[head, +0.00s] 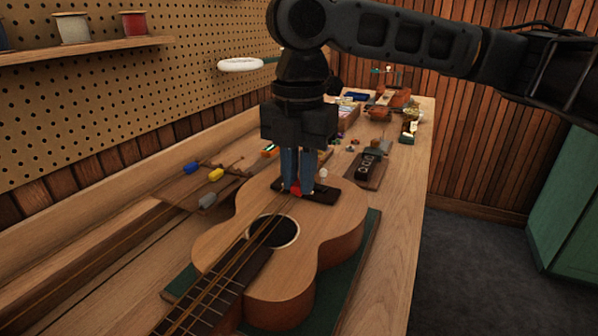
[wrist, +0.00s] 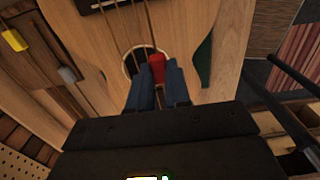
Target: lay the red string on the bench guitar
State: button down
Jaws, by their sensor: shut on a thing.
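The bench guitar (head: 330,225), a pale wooden ukulele-like body with a dark bridge (head: 322,194) and a round sound hole (head: 286,233), lies face up on the bench. My gripper (head: 296,190) points down over its top near the bridge in the head view. Its blue fingers are shut on a small red piece, seemingly the red string, which shows between the fingertips in the wrist view (wrist: 157,68). There it overlaps the edge of the sound hole (wrist: 128,66).
A green mat (head: 352,284) lies under the guitar on the wooden bench (head: 395,240). Tools with yellow (head: 216,174), blue (head: 191,168) and grey (head: 208,200) handles lie to the left. A dark block (head: 368,167) and small items clutter the far bench. A shelf (head: 80,50) holds spools.

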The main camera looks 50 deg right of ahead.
jog(key=shift+f+b, duration=1.3)
jog(key=shift+f, duration=0.9)
jog(key=shift+r+p, duration=0.1)
jog(key=shift+p, duration=0.2)
jog(key=c, duration=1)
grip_release()
jog(key=shift+o, duration=0.5)
jog(key=shift+o, duration=0.9)
